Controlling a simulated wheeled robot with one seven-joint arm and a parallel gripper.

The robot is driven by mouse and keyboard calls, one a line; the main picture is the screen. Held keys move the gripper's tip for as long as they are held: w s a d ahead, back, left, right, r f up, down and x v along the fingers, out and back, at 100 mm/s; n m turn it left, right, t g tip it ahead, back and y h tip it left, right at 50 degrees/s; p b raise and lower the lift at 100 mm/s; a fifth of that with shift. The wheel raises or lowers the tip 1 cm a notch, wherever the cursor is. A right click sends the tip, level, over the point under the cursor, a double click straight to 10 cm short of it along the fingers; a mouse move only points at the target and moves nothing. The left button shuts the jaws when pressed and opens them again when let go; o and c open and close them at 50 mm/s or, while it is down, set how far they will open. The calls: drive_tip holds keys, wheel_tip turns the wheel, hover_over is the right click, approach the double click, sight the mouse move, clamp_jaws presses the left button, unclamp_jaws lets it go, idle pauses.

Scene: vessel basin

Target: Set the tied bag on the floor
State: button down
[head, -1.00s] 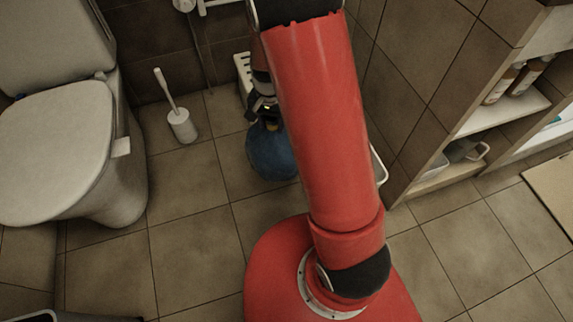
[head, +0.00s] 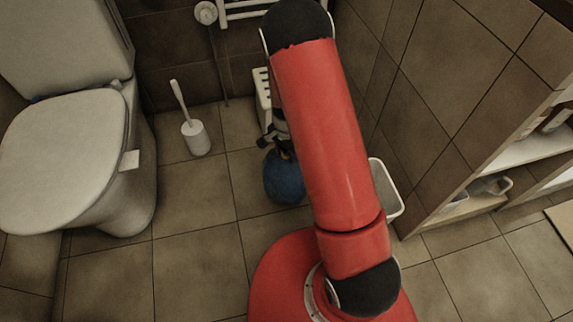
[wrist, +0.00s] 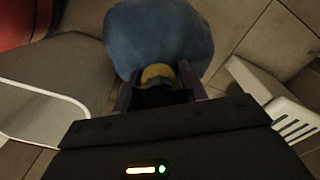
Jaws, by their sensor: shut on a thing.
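The tied bag is blue and round, and in the head view the bag (head: 284,178) shows left of my red arm, low over the tiles. Its right side is hidden behind the arm. In the wrist view the bag (wrist: 163,38) fills the top middle, with a yellow tie at its neck. My gripper (wrist: 158,78) is shut on the bag's neck, one finger at each side. In the head view the gripper is mostly hidden by the arm. I cannot tell whether the bag touches the floor (head: 195,262).
A white bin (head: 388,190) stands right of my arm by the tiled wall. A white slatted stool or rack (head: 262,95) stands behind the bag. A toilet brush (head: 195,137) and the toilet (head: 75,160) are at the left.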

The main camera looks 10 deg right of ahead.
drive_tip(key=shift+f, duration=3.25)
drive_tip(key=shift+b, duration=0.3)
drive_tip(key=shift+f, duration=0.15)
drive_tip(key=c, duration=0.8)
unclamp_jaws()
